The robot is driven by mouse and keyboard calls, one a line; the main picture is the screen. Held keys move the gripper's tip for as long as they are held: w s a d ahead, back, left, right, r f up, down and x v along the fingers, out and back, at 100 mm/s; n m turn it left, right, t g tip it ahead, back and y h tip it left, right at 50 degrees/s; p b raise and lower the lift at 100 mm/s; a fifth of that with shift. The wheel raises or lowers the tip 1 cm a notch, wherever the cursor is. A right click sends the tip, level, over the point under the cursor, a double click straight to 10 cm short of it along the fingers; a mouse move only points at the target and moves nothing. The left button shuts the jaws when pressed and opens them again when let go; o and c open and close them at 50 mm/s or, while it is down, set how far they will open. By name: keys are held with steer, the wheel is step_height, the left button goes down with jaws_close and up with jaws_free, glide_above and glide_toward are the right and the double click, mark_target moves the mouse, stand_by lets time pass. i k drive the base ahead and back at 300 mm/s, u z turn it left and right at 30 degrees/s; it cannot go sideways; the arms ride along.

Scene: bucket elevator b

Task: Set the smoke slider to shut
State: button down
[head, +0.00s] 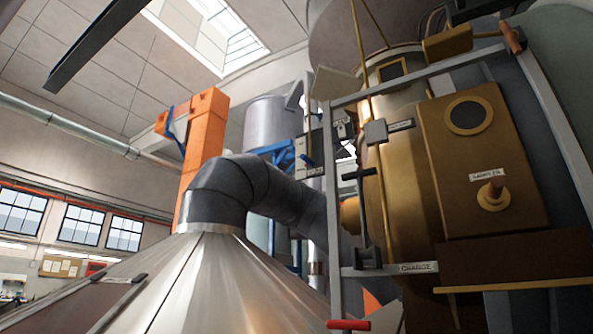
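No label that I can read says smoke, so I cannot tell for sure which part is the smoke slider. The setting of any slider cannot be told. My gripper is not in view.
A wide metal cone (215,285) with a thick grey duct (255,185) fills the lower left and middle. A grey frame (333,220) stands before the drum. A red handle (348,325), a CHARGE label (418,267) and a sampler knob (493,195) are at right.

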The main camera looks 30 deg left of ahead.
mark_target(303, 157)
steer(key=u, duration=0.55)
steer(key=i, duration=0.7)
steer(key=u, duration=0.8)
